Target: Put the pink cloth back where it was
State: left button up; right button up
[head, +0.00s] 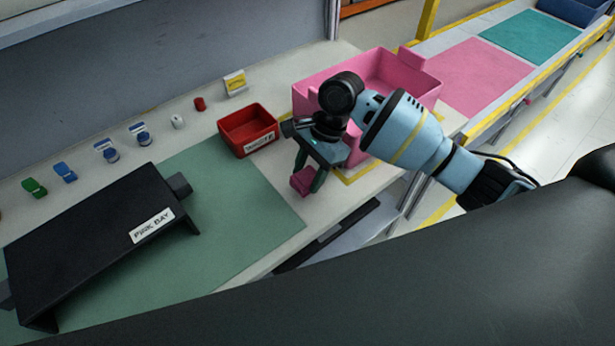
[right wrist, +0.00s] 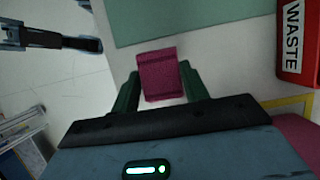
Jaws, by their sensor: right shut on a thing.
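The pink cloth (head: 302,181) is a small, dark pink folded piece. My right gripper (head: 308,177) is shut on it and holds it near the front of the worktable, just right of the green mat's corner. In the right wrist view the pink cloth (right wrist: 158,76) sits between the two dark green fingers (right wrist: 158,88), with pale tabletop and part of the green mat beyond it. I cannot tell whether the cloth touches the table. My left gripper does not show in the head view.
A red bin (head: 248,131) labelled WASTE stands left of my gripper. A pink bin (head: 425,90) is behind my right arm. Several small parts line the back. The mat's right side is clear.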

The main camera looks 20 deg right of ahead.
aim_at(312, 170)
jog(key=shift+w, duration=0.25)
notch_tip(312, 170, down, 4)
jog(key=shift+w+d+r+b, duration=0.1)
jog(key=shift+w+r+b, duration=0.1)
jog(key=shift+b, duration=0.15)
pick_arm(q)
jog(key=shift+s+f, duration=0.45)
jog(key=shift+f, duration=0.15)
pick_arm(e)
jog(key=shift+r, duration=0.1)
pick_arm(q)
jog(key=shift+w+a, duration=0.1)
pick_arm(e)
jog(key=o, duration=0.9)
